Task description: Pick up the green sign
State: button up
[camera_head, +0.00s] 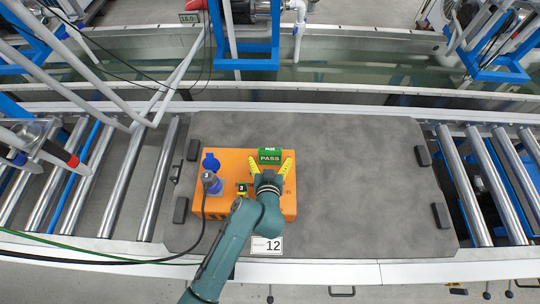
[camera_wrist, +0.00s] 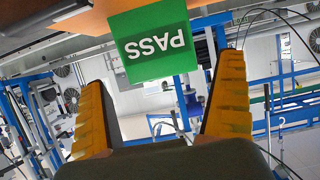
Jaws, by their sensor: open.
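The green sign (camera_head: 270,157) reads PASS and stands at the far edge of the orange box (camera_head: 232,162). In the wrist view the green sign (camera_wrist: 153,44) is large and upside down at the top centre, just ahead of my fingers. My gripper (camera_head: 270,170) is over the box on the near side of the sign, its yellow fingers spread to either side. In the wrist view my gripper (camera_wrist: 165,105) is open, with nothing between the fingers. I cannot tell whether a finger touches the sign.
The grey board (camera_head: 350,180) is bare to the right. Rollers (camera_head: 465,185) flank it.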

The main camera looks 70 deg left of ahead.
aim_at(270, 154)
jog(key=x, duration=0.4)
jog(key=shift+w+a+b, duration=0.15)
jog(key=shift+a+b, duration=0.2)
jog(key=shift+a, duration=0.05)
jog(key=shift+d, duration=0.1)
jog(key=shift+c, duration=0.2)
